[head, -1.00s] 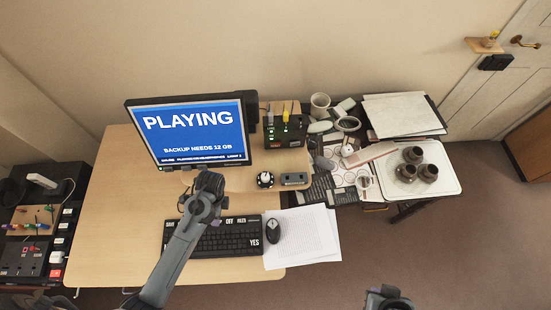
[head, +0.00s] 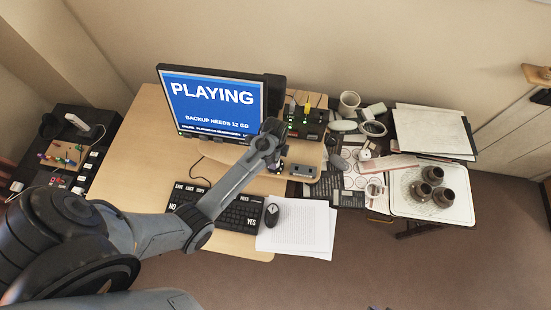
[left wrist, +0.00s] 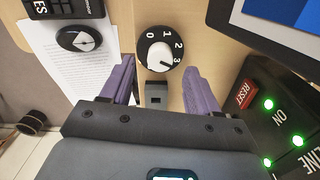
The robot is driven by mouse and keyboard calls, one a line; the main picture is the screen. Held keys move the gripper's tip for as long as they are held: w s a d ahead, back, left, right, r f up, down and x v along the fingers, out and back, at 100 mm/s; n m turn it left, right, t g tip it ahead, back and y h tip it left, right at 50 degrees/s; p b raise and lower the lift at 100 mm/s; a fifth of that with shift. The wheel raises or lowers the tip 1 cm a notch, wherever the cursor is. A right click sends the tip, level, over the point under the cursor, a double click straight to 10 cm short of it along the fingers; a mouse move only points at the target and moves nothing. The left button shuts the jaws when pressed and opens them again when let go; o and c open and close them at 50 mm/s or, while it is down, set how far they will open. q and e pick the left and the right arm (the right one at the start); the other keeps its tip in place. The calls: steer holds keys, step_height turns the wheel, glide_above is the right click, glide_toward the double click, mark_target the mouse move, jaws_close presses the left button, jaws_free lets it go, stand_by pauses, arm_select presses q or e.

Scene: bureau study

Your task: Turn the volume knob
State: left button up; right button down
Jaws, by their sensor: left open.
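The volume knob (left wrist: 160,52) is a round dial with a white cap and a black skirt marked 0 to 3, on the light wood surface. Its dark pointer line lies near the 3. My left gripper (left wrist: 160,68) is open, its two purple fingers on either side below the knob in the left wrist view. I cannot tell whether they touch it. In the head view my left gripper (head: 272,148) is over the knob's place and largely hides it. My right gripper does not show in the head view.
The monitor (head: 212,105) reads PLAYING. A black switch box (head: 308,120) with green lights stands close to my left gripper; its red RESET key (left wrist: 246,95) shows in the wrist view. A keyboard (head: 240,212), mouse (head: 271,214) and papers (head: 300,228) lie in front.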

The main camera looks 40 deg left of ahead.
arm_select(q)
steer(key=shift+f, duration=1.9)
steer(key=c, duration=1)
